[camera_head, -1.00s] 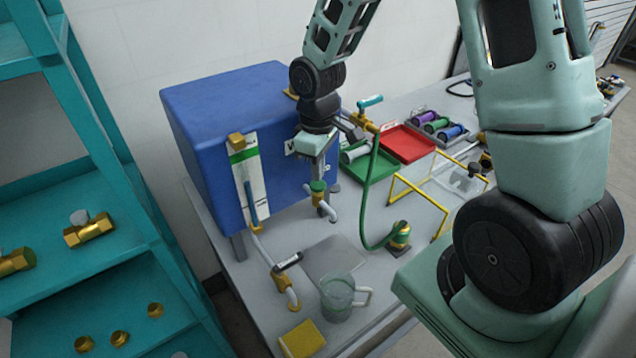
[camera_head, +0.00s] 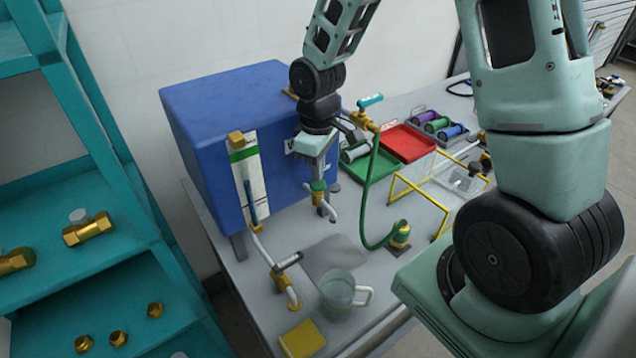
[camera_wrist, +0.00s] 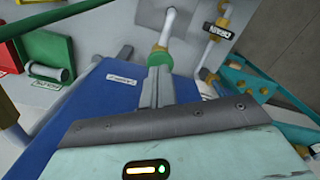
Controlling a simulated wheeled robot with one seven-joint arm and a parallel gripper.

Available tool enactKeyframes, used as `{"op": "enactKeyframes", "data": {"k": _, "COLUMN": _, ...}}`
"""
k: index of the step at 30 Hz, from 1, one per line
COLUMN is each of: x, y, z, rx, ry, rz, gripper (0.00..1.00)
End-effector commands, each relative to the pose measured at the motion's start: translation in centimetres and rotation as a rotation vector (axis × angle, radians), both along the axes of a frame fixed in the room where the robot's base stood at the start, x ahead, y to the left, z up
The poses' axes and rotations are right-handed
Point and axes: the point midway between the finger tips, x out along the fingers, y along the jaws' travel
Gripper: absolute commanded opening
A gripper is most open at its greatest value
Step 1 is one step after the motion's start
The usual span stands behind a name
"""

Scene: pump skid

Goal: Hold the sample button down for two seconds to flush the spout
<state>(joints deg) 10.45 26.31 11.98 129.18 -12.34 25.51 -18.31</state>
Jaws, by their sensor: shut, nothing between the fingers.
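The green sample button (camera_head: 318,187) tops a small brass fitting on the front of the blue box (camera_head: 222,100). A short white spout (camera_head: 331,211) curves down from that fitting. My gripper (camera_head: 317,177) points down with its fingers shut and empty, right over the button. In the wrist view the shut fingertips (camera_wrist: 158,74) meet the green button (camera_wrist: 160,58), seemingly touching it. I cannot tell how far it is pressed. The spout also shows in the wrist view (camera_wrist: 168,25). No flow from it can be made out.
A clear jug (camera_head: 338,292) stands in front, near a yellow block (camera_head: 302,339) and a labelled drain valve (camera_head: 284,275). A green hose (camera_head: 370,200) loops to the right. Green (camera_head: 378,172) and red (camera_head: 405,147) trays lie behind it. A teal shelf (camera_head: 90,190) stands left.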

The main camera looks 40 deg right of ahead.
Motion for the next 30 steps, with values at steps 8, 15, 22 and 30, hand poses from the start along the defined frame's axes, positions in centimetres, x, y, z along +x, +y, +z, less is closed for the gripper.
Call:
{"op": "enactKeyframes", "data": {"k": 8, "x": 0.0, "y": 0.0, "z": -1.0, "rx": 0.000, "ry": 0.000, "rz": 0.000, "gripper": 0.00}}
{"op": "enactKeyframes", "data": {"k": 15, "x": 0.0, "y": 0.0, "z": -1.7, "rx": 0.000, "ry": 0.001, "rz": 0.000, "gripper": 0.00}}
{"op": "enactKeyframes", "data": {"k": 22, "x": 0.0, "y": 0.0, "z": -1.9, "rx": 0.000, "ry": 0.001, "rz": 0.000, "gripper": 0.00}}
{"op": "enactKeyframes", "data": {"k": 30, "x": 0.0, "y": 0.0, "z": -1.9, "rx": 0.000, "ry": 0.001, "rz": 0.000, "gripper": 0.00}}
